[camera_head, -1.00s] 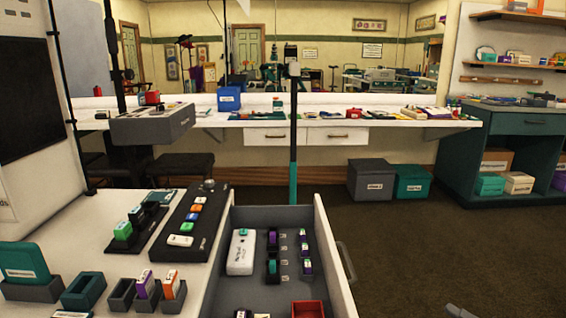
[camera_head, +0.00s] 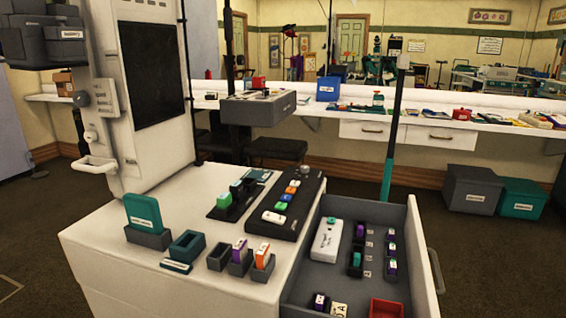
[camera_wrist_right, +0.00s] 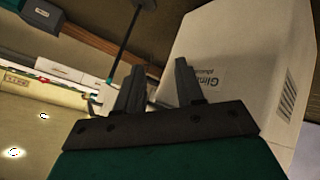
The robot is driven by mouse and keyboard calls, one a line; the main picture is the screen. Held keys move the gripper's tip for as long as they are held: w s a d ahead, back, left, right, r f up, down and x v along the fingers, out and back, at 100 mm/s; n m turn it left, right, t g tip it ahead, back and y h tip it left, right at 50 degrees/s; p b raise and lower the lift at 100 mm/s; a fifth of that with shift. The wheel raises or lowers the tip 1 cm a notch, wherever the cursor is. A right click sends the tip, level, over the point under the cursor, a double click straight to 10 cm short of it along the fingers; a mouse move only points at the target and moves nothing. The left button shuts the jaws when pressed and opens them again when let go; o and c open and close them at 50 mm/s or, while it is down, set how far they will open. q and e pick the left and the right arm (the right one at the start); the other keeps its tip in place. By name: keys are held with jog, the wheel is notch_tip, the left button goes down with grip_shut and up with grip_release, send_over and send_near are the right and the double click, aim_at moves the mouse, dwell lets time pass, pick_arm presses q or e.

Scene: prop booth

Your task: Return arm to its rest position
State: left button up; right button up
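My right gripper (camera_wrist_right: 157,82) shows only in the right wrist view. Its two dark fingers stand apart with nothing between them, so it is open and empty. Behind it is a large pale panel or box (camera_wrist_right: 237,60) with printed lettering, partly hidden by the fingers. I cannot tell how far away it is. Neither of my arms shows in the head view now, and my left gripper is not in view.
A white cabinet (camera_head: 115,255) carries a black panel (camera_head: 299,195) with coloured blocks. Its open drawer (camera_head: 335,270) holds a white device (camera_head: 326,240) and a red tray (camera_head: 385,308). A long white counter (camera_head: 440,122) runs behind. The floor at right (camera_head: 490,260) is clear.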

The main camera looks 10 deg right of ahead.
jog(key=s+a+r+m+g+y, duration=0.25)
jog(key=s+a+r+g, duration=0.4)
jog(key=s+a, duration=0.5)
jog(key=w+a+f+t+y, duration=0.35)
jog(key=w+a+t, duration=0.4)
jog(key=w, duration=0.25)
pick_arm(q)
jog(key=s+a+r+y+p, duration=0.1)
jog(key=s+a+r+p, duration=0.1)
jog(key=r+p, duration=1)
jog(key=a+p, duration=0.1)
jog(key=p, duration=0.4)
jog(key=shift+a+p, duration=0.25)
jog(key=shift+p, duration=0.1)
pick_arm(e)
jog(key=s+d+r+h, duration=0.1)
jog(key=d+r, duration=0.3)
jog(key=r, duration=0.8)
jog(key=shift+s+r+h, duration=0.25)
jog(key=shift+h, duration=0.35)
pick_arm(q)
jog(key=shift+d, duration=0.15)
pick_arm(e)
jog(key=shift+d, duration=0.25)
